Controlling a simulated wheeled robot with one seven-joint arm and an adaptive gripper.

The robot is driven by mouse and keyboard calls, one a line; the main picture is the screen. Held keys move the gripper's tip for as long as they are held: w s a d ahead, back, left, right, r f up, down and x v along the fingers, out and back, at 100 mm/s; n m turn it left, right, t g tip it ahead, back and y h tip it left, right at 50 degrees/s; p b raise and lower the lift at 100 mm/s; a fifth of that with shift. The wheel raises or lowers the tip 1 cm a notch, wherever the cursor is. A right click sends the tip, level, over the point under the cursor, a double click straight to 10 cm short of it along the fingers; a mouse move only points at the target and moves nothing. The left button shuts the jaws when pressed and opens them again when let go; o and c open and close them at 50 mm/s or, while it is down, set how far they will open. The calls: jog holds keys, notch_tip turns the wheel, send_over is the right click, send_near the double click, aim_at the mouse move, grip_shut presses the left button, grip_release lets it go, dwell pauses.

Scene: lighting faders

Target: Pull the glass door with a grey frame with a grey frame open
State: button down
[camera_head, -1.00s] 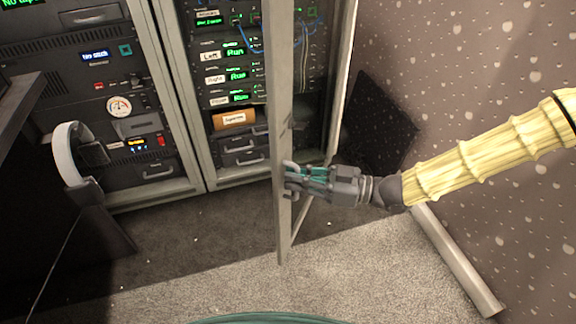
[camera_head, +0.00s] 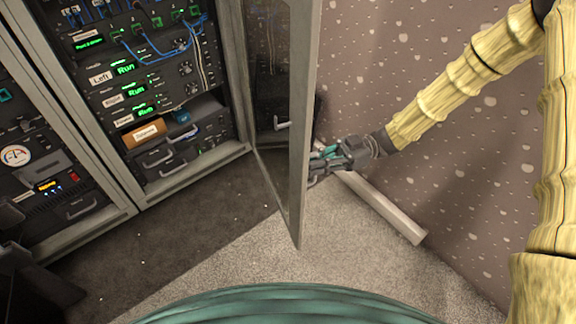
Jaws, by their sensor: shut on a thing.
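The glass door with a grey frame (camera_head: 301,125) stands swung out from the right side of the rack cabinet, its glass (camera_head: 268,110) facing the cabinet opening. My gripper (camera_head: 318,167) is at the right, outer side of the door frame, shut on the door's handle. The grip itself is small and partly hidden by the fingers. The yellow-sleeved arm (camera_head: 460,75) reaches in from the right.
The open cabinet (camera_head: 155,90) holds lit rack units with cables. Another rack (camera_head: 40,170) stands at the left. A speckled wall (camera_head: 440,150) is close on the right, with a pale bar (camera_head: 385,208) along its foot. Carpet (camera_head: 240,265) in front is clear.

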jog(key=w+p+v, duration=0.1)
jog(key=v, duration=0.9)
jog(key=shift+w, duration=0.3)
jog(key=shift+a, duration=0.1)
jog(key=c, duration=1.5)
grip_release()
jog(key=shift+r, duration=0.1)
notch_tip(320, 180, up, 10)
jog(key=shift+w+f, duration=0.1)
jog(key=shift+w, duration=0.05)
